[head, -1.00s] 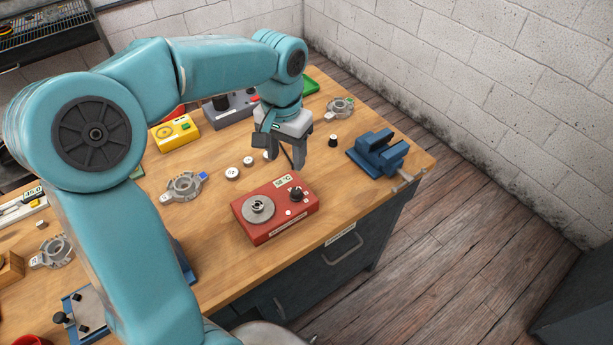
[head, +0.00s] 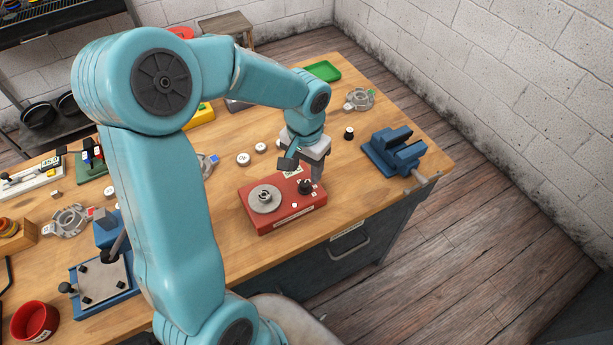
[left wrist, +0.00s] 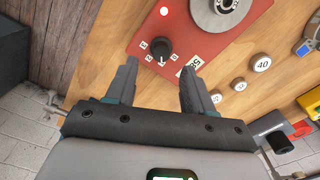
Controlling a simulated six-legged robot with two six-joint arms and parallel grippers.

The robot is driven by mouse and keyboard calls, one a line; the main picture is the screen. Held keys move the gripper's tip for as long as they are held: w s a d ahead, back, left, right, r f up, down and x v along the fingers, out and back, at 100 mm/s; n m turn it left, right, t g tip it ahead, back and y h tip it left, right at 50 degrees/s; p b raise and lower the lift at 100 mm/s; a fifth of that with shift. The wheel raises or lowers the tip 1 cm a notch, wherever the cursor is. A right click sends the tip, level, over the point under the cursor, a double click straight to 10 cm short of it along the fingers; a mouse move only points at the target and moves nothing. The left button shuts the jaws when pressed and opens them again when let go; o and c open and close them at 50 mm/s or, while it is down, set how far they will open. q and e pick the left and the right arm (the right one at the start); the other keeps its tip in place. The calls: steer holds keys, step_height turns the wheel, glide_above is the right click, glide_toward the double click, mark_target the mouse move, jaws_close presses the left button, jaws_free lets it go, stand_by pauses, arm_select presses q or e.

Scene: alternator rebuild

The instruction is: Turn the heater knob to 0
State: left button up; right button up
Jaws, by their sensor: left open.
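The red heater box (head: 270,220) sits near the table's front edge, with a round metal plate (head: 264,197) on its left. Its black heater knob (head: 305,187) is on the right of the top; it also shows in the left wrist view (left wrist: 159,48), with small marks around it. A display (left wrist: 192,66) beside the knob seems to read 58. My left gripper (head: 307,172) is open and empty, pointing down above the knob end of the heater. In the left wrist view its fingers (left wrist: 157,80) stand apart, with the knob just beyond their tips. My right gripper is out of view.
A blue vise (head: 393,152) stands to the right of the heater. A small black part (head: 349,133) and white discs (head: 243,159) lie behind it. A metal housing (head: 360,99) and green tray (head: 322,71) are farther back. Bare wood lies around the heater.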

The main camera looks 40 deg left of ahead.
mark_target(305, 183)
arm_select(q)
steer(key=f, duration=0.4)
steer(key=shift+s+a+f, duration=0.1)
steer(key=shift+s, duration=0.1)
steer(key=shift+w+f, duration=0.2)
steer(key=shift+f, duration=0.3)
steer(key=shift+s, duration=0.15)
steer(key=shift+c, duration=0.4)
jaws_close()
